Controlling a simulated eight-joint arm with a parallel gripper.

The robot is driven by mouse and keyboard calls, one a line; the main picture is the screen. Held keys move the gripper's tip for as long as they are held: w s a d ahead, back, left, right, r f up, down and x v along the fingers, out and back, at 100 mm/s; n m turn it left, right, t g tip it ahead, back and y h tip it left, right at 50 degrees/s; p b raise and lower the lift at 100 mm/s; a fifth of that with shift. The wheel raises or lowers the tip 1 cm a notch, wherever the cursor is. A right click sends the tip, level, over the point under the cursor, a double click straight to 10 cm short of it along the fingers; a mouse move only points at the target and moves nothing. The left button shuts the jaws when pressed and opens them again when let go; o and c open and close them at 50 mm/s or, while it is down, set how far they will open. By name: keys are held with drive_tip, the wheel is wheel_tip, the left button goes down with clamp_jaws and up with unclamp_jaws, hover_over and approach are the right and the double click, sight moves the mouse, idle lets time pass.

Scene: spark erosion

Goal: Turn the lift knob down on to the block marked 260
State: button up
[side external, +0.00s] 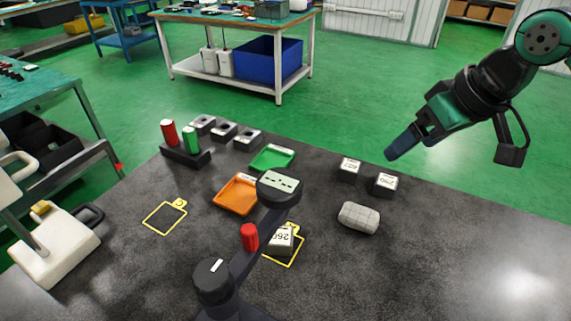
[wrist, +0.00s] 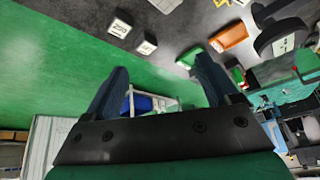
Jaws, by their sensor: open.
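A dark stand arm rises at the front of the table in the side view, with a round head (side external: 279,184) that has a pale marked top. A black knob (side external: 213,282) with a white line sits at the arm's base, and a red cylinder (side external: 249,237) stands on the arm. The block marked 260 (side external: 281,240) sits in a yellow outline below the head, partly hidden; whether they touch I cannot tell. My gripper (side external: 393,155) is high at the right, far from the knob. In the wrist view my gripper (wrist: 160,65) is open and empty.
Orange (side external: 236,195) and green (side external: 273,158) trays lie behind the arm. A dark rack (side external: 186,154) holds red and green cylinders. The table's right side is clear.

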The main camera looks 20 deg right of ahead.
drive_tip(key=a+r+n+g, duration=0.2)
drive_tip(key=a+n+g, duration=0.1)
drive_tip(key=a, duration=1.1)
drive_tip(key=n+g+h, duration=0.1)
drive_tip(key=n+g, duration=0.1)
hover_over(210, 273)
drive_tip(key=shift+w+d+f, duration=0.1)
drive_tip(key=shift+w+f, duration=0.05)
drive_tip(key=shift+f, duration=3.2)
clamp_jaws()
